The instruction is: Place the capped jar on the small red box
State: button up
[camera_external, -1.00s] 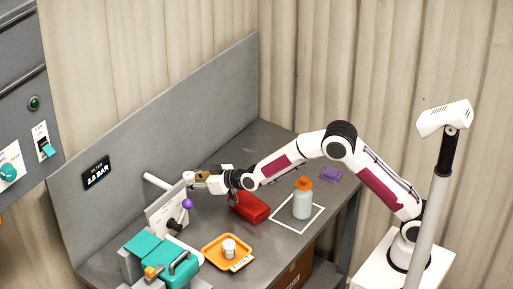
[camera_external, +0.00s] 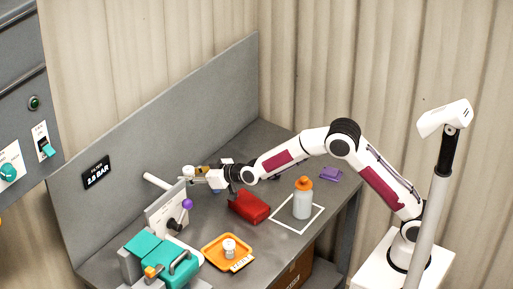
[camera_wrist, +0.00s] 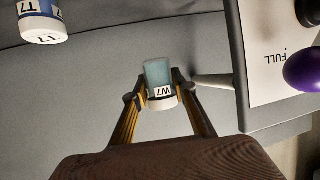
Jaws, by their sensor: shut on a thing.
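My gripper (camera_wrist: 162,90) is shut on a small jar (camera_wrist: 157,74) with a pale teal body, a white end and a label reading W7. In the external view the jar (camera_external: 188,171) is at the gripper's tip, above the bench near the grey back panel. The red box (camera_external: 249,207) lies on the bench, to the right of and nearer the camera than the held jar. Nothing is seen on top of it.
A blue-and-white jar (camera_wrist: 42,22) marked T7 stands nearby. A white panel with a purple knob (camera_external: 187,204), an orange tray (camera_external: 212,255) with a small white jar, and an orange-capped bottle (camera_external: 302,204) in a white square surround the box.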

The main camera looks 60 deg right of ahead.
notch_tip(320, 180, up, 5)
jog(key=s+d, duration=0.2)
send_over(244, 206)
jog(key=shift+w+f, duration=0.1)
jog(key=shift+f, duration=0.15)
jog(key=shift+f, duration=0.15)
dwell(0.5)
jog(key=shift+f, duration=2.8)
jog(key=shift+f, duration=0.1)
jog(key=shift+f, duration=1.95)
jog(key=shift+f, duration=0.1)
